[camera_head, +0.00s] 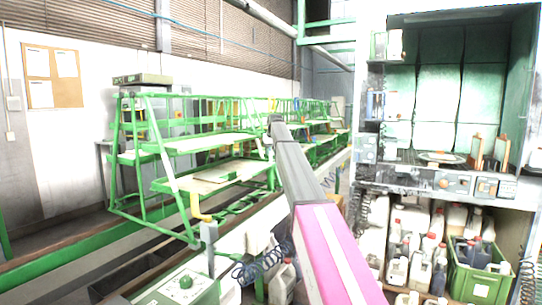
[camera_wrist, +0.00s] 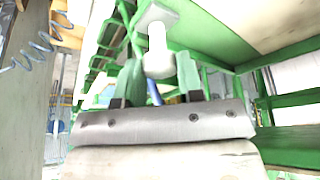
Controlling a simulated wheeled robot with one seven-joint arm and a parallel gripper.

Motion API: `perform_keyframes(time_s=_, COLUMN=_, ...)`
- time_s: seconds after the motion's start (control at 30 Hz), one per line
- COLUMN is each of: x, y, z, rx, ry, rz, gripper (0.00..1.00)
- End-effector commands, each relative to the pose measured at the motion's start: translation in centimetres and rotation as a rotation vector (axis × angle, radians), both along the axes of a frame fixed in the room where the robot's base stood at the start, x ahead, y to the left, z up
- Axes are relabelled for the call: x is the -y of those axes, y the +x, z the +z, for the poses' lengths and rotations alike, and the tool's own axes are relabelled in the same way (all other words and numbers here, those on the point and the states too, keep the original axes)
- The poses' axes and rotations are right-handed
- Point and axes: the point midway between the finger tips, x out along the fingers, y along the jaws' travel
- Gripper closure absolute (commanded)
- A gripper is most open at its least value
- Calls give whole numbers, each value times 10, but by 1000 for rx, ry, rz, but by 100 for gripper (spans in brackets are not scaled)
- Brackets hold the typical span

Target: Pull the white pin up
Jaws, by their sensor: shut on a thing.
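The white pin (camera_wrist: 157,42) shows in the wrist view as a pale post with a flat, squarish head at its upper end and a rounded lower end. My gripper (camera_wrist: 159,70) has its two green fingers on either side of the pin's lower part, shut on it. Exactly where the fingers touch is hard to see. In the head view my arm reaches forward toward the green racks, and the pin and fingers are too small or hidden to make out there.
Green metal racks (camera_head: 215,145) with pale shelves stand ahead; green frame bars (camera_wrist: 220,75) are close around my gripper. At right is a workbench booth (camera_head: 440,180) with bottles and a green crate (camera_head: 478,272) below. A coiled hose (camera_wrist: 45,42) hangs upper left in the wrist view.

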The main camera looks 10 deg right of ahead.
Motion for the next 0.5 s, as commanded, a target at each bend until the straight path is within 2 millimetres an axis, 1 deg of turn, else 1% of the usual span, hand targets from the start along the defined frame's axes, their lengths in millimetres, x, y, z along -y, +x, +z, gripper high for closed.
perform_keyframes(time_s=0.03, x=0, y=1, z=4, rx=6, ry=0, rz=0, gripper=100)
perform_keyframes(time_s=0.13, x=0, y=1, z=4, rx=7, ry=0, rz=0, gripper=100)
perform_keyframes(time_s=0.17, x=0, y=1, z=4, rx=7, ry=0, rz=0, gripper=56)
perform_keyframes(time_s=0.2, x=0, y=1, z=4, rx=7, ry=0, rz=0, gripper=43)
perform_keyframes(time_s=0.23, x=0, y=1, z=4, rx=7, ry=0, rz=0, gripper=40)
perform_keyframes(time_s=0.5, x=0, y=1, z=3, rx=5, ry=0, rz=0, gripper=40)
